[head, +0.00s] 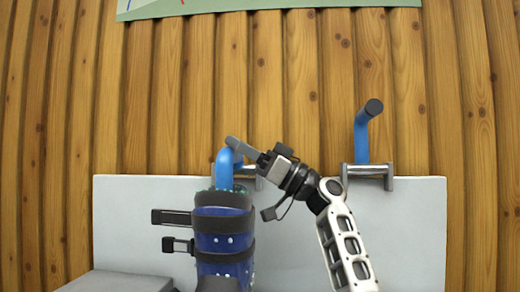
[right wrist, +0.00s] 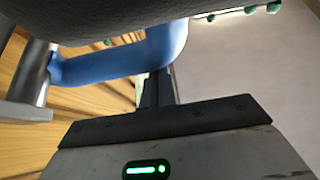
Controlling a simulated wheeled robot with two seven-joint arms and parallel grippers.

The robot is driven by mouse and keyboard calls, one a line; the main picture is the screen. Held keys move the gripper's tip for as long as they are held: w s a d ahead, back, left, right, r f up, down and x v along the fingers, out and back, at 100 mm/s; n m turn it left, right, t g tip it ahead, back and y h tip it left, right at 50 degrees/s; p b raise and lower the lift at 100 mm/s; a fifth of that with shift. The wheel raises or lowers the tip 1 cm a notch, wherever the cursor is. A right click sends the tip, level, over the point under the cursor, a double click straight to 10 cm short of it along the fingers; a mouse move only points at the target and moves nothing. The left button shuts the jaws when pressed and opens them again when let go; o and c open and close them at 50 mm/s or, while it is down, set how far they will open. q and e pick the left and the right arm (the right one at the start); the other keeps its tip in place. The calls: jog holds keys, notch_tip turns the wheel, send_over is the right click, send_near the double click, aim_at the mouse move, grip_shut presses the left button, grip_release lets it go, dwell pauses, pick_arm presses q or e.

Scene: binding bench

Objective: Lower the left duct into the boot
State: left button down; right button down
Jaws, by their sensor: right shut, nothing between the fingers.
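The left duct (head: 223,172) is a bent blue tube at the top of the dark blue boot (head: 224,243), which has black straps. Its lower end meets the boot's opening; how deep it sits is hidden. In the right wrist view the duct (right wrist: 115,66) crosses the picture and bends upward at its right. My right gripper (head: 236,145) is shut and empty, its fingers close by the duct's upper bend. The fingers (right wrist: 160,88) also show beside the bend in the right wrist view; I cannot tell whether they touch it. My left gripper is not in view.
A second blue duct (head: 362,140) with a dark end stands at a metal bracket (head: 367,170) on the right. A pale grey panel (head: 420,230) lies before the wooden plank wall (head: 450,90). The panel is bare right of my right arm.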

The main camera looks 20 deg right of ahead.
jog(key=shift+a+f+n+g, duration=0.15)
jog(key=shift+f+n+g, duration=0.05)
jog(key=shift+n+g, duration=0.25)
jog(key=s+d+p, duration=0.1)
jog(key=s+d, duration=0.5)
jog(key=d, duration=0.5)
jog(key=shift+d+f, duration=0.2)
jog(key=shift+d, duration=0.15)
